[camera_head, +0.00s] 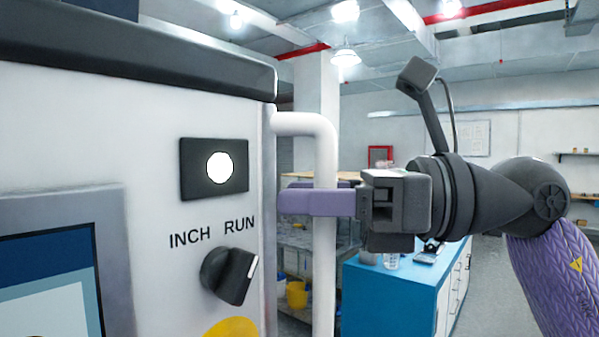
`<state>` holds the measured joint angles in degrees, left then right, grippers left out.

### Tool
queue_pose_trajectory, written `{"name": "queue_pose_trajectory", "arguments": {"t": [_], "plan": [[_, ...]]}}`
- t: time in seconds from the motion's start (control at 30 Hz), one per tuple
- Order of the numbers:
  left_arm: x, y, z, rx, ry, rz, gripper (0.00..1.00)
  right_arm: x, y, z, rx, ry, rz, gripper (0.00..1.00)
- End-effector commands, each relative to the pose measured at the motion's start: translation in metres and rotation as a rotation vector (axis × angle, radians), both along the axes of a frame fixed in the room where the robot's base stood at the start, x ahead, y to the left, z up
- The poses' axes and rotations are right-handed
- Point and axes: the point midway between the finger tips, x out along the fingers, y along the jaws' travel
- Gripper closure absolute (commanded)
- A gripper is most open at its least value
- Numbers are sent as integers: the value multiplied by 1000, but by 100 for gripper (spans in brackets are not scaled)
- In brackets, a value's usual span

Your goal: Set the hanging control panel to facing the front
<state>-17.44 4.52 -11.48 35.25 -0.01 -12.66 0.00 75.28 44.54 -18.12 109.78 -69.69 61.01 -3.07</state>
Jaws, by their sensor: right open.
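The control panel (150,115) fills the left of the head view. Its white face carries a lit white button (220,167), a dark INCH/RUN knob (231,275) and part of a screen (50,270). A white tubular handle (325,260) stands out from its right side. My right gripper (297,193), with purple fingers, reaches in from the right at the handle's upper part. One finger passes in front of the handle and the other behind it, so the handle lies between them. The jaws are open; contact cannot be told. My left gripper is not in view.
A blue cabinet (388,302) with small items on top stands behind the handle. A yellow bucket (296,294) sits by shelving further back. Grey floor shows at the lower right. Lamps and red beams hang overhead.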

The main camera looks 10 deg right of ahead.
Motion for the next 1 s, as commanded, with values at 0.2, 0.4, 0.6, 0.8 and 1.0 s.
{"name": "queue_pose_trajectory", "arguments": {"t": [0.2, 0.4, 0.6, 0.8, 1.0], "plan": [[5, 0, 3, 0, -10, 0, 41, 3, 10, 0, 1, -1, 0, 39], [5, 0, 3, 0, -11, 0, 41, 3, 9, -1, 1, 0, 0, 53], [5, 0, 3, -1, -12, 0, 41, 3, 9, 0, 1, 0, 0, 96], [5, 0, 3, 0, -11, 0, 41, 3, 9, 0, 2, -1, -1, 100], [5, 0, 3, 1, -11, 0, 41, 3, 9, 0, 2, -1, -2, 100]]}}
